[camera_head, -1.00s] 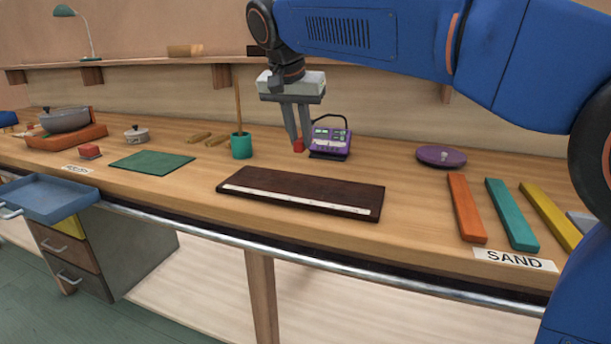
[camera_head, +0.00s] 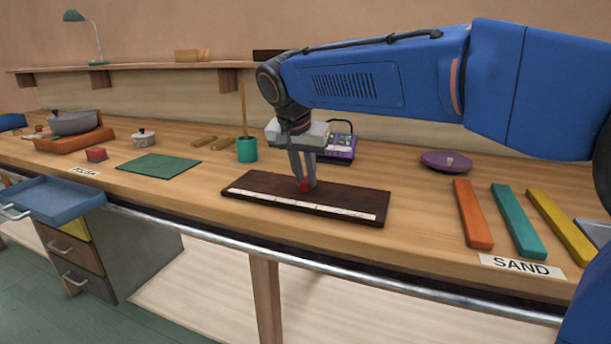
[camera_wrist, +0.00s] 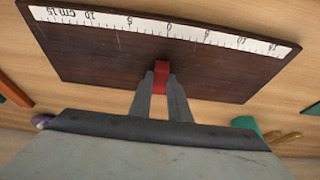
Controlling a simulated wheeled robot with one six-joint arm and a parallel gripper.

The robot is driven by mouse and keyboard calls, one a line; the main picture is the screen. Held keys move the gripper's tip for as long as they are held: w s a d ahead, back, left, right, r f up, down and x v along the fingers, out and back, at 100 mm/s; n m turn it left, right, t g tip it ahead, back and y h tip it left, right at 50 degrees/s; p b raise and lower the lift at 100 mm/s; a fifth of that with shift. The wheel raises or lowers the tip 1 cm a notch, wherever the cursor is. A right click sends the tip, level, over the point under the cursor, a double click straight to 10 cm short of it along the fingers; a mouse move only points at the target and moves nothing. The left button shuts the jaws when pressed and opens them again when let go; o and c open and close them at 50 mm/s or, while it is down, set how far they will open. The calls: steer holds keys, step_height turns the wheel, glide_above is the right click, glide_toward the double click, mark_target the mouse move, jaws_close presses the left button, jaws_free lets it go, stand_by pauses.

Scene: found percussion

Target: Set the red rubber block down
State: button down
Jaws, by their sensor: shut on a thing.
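My gripper (camera_head: 304,186) is shut on a small red rubber block (camera_head: 305,186), low over the middle of a dark brown board (camera_head: 250,183) with a white ruler strip (camera_head: 300,203) along its front edge. In the wrist view the red block (camera_wrist: 161,74) sits between the two fingertips (camera_wrist: 161,88), over the dark board (camera_wrist: 100,65), behind the strip's zero mark (camera_wrist: 168,27). I cannot tell whether the block touches the board. Another red block (camera_head: 96,154) lies at the left by the green mat.
A green mat (camera_head: 158,166), a teal cup (camera_head: 247,150) with a stick, and a purple device (camera_head: 338,148) stand around the board. Orange (camera_head: 473,214), teal (camera_head: 519,222) and yellow (camera_head: 559,226) bars lie at right near the SAND label (camera_head: 521,266). An open blue drawer (camera_head: 55,203) juts out at left.

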steer(key=c, duration=1.7)
jaws_free()
steer(key=shift+f, duration=0.1)
steer(key=shift+o, duration=0.2)
steer(key=v, duration=1.2)
